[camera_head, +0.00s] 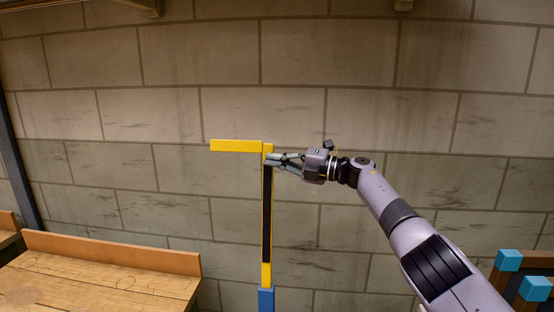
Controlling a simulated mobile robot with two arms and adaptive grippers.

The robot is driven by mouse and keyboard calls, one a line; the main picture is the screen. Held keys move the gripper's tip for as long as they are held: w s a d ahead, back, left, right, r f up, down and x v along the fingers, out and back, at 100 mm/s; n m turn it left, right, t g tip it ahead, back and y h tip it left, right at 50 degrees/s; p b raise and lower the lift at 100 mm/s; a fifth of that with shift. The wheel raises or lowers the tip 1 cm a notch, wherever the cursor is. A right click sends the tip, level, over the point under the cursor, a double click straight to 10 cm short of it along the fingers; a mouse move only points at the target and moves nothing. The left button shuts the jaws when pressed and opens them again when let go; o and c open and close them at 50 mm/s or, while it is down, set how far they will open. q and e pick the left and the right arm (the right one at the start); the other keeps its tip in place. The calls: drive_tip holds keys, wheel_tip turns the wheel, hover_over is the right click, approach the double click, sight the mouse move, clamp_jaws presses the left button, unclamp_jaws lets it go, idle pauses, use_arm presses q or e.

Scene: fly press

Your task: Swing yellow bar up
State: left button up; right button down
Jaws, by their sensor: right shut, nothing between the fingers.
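The yellow bar (236,146) points out level to the left from the top of an upright post (266,220). The post is yellow with a black face and a blue foot (266,299). My right gripper (272,159) comes in from the right, its shut fingertips at the right side of the post's top, just below the bar's height. Nothing shows between the fingers. I cannot tell whether the fingertips touch the post. My left gripper is not in view.
A wooden table (95,280) with a raised back board stands at the lower left. A rack with blue blocks (508,260) is at the lower right. A grey block wall (200,60) fills the back. The space left of the post above the table is clear.

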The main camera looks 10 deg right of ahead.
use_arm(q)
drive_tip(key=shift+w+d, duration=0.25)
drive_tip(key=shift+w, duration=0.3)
use_arm(e)
drive_tip(key=v, duration=1.1)
drive_tip(key=shift+s+d, duration=0.3)
